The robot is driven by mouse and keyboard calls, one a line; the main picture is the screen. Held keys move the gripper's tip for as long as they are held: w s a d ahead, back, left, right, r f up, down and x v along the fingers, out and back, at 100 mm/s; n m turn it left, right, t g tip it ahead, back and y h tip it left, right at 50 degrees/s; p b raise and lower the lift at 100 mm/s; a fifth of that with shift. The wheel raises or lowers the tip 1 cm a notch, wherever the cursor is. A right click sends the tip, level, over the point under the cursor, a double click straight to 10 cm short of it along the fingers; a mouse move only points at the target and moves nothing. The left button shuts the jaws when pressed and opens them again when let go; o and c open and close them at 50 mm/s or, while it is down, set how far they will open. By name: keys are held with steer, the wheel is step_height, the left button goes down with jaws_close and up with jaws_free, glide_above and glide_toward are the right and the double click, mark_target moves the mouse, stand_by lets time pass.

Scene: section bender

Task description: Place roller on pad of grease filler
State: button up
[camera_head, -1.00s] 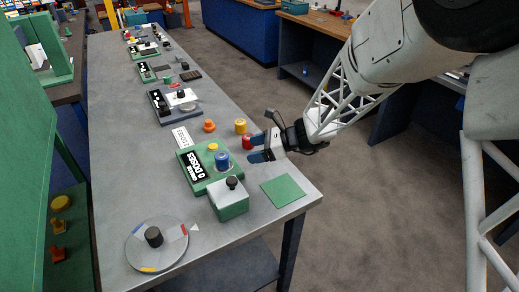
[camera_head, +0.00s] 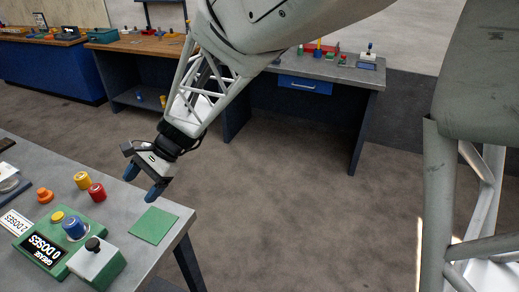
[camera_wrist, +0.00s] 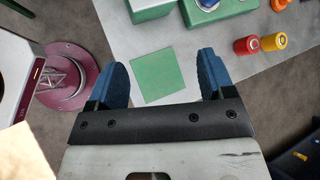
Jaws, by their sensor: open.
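The green grease filler (camera_head: 88,216) with its "0 DOSES" display stands on the grey bench in the head view. Which one is the roller, I cannot tell. My gripper (camera_head: 143,182) is open and empty, above the bench edge. A flat green square (camera_wrist: 157,70) shows between its blue fingers, lower down.
An orange piece (camera_head: 45,195) and a white label card (camera_head: 15,222) lie near the filler. A grey-topped green block (camera_head: 97,262) with a black knob stands in front. Other workbenches (camera_head: 300,75) stand beyond open floor (camera_head: 280,220).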

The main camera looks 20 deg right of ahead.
steer(key=s+d+r+n+t+h, duration=0.1)
steer(key=s+d+r+n+h, duration=0.1)
steer(key=s+d, duration=0.5)
steer(key=s+d+r+n+t+h, duration=0.2)
steer(key=s+d+r+n+h, duration=0.1)
steer(key=s+d, duration=0.4)
steer(key=s+d+r+n+t+h, duration=0.2)
steer(key=s+d, duration=0.4)
steer(key=d, duration=0.5)
steer(key=r+n+h, duration=0.1)
steer(key=n+h, duration=0.1)
steer(key=shift+s+d+n+h, duration=0.3)
steer(key=shift+s+n, duration=0.1)
